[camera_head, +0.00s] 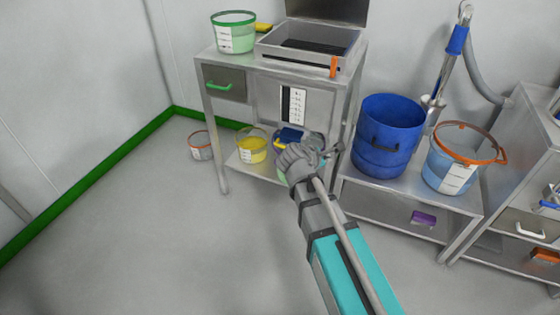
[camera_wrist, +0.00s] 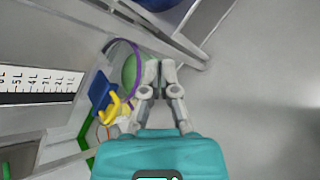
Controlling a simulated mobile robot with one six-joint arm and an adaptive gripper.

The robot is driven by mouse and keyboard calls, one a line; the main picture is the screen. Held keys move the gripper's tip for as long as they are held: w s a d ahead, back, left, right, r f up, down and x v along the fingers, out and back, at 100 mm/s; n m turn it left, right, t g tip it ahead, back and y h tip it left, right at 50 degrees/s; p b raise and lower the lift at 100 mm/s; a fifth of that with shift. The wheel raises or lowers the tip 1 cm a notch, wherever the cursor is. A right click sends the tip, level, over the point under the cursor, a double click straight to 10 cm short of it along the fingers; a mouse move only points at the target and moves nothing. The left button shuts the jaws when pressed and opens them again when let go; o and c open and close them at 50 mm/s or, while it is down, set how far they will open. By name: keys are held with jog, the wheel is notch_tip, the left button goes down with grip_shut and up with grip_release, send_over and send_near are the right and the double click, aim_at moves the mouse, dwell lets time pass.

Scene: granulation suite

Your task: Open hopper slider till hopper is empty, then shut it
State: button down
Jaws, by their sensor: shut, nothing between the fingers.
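The hopper looks to be the open steel box (camera_head: 308,58) on top of the steel stand at the back, with a dark grate inside and a raised lid. A white level scale (camera_head: 293,107) is on the stand's front and also shows in the wrist view (camera_wrist: 40,84). Which part is the slider I cannot tell; a blue piece (camera_wrist: 101,91) with a yellow handle (camera_wrist: 113,108) is below the scale. My gripper (camera_head: 303,150) is shut and empty in front of the stand. In the wrist view its fingertips (camera_wrist: 160,64) overlap a purple-rimmed green container (camera_wrist: 129,70); contact is unclear.
A green-rimmed bucket (camera_head: 235,38) stands on the stand's top. A yellow bucket (camera_head: 252,150) is on the lower shelf, with a small red-rimmed bucket (camera_head: 200,148) beside it. A blue drum (camera_head: 386,138) and orange-rimmed bucket (camera_head: 456,164) are on the right bench. The left floor is clear.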

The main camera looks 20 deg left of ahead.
jog(key=s+a+f+n+t+y+b, duration=0.1)
jog(key=a+f+n+b, duration=0.3)
jog(key=a, duration=0.5)
jog(key=s+a+f+n+t+y+b, duration=0.2)
jog(key=a+f+n+t+b, duration=0.2)
jog(key=a+n+b, duration=0.4)
jog(key=shift+s+a+t+y+b, duration=0.2)
jog(key=shift+a+t+y+b, duration=0.3)
jog(key=shift+a, duration=0.75)
jog(key=w+d+f+b, duration=0.1)
jog(key=w+f+b, duration=0.1)
jog(key=w, duration=1.1)
jog(key=shift+w+f+b, duration=0.35)
jog(key=shift+b, duration=0.15)
